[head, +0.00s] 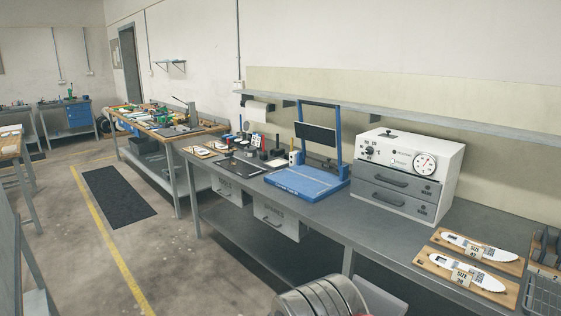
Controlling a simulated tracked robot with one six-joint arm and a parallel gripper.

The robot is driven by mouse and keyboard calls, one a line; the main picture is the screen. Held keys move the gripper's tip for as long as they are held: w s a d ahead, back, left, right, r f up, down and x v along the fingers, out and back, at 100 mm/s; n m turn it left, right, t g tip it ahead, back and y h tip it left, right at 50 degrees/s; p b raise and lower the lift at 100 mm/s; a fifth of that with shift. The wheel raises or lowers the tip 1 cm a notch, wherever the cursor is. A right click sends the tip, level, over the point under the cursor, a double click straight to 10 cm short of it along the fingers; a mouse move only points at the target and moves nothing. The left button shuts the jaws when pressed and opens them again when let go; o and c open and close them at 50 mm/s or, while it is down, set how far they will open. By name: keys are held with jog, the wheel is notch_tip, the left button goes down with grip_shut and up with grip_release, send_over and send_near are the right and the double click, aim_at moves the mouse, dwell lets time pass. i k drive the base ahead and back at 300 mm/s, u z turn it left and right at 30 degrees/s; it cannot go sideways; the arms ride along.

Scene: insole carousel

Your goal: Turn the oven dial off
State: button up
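The oven (408,150) is a white box with two grey drawer fronts, standing on the grey workbench against the wall. Its front panel has a small black knob (369,153) at the left and a large round white dial face (425,164) with marks around its rim at the right. I cannot tell from here which is the dial that switches the oven, nor read its setting. A small green light (391,161) shows between them. Both drawers look shut. My gripper is not in view.
The grey workbench (330,215) runs along the wall under a shelf (480,124). A blue stand (308,182) is left of the oven. Wooden boards with insole shapes (468,262) lie to its right. The floor at left is open, with a black mat (118,196).

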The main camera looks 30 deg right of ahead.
aim_at(369, 150)
jog(key=u, duration=0.15)
jog(key=i, duration=2.2)
jog(key=z, duration=0.7)
jog(key=i, duration=0.65)
jog(key=z, duration=0.85)
jog(key=i, duration=0.65)
jog(key=z, duration=0.4)
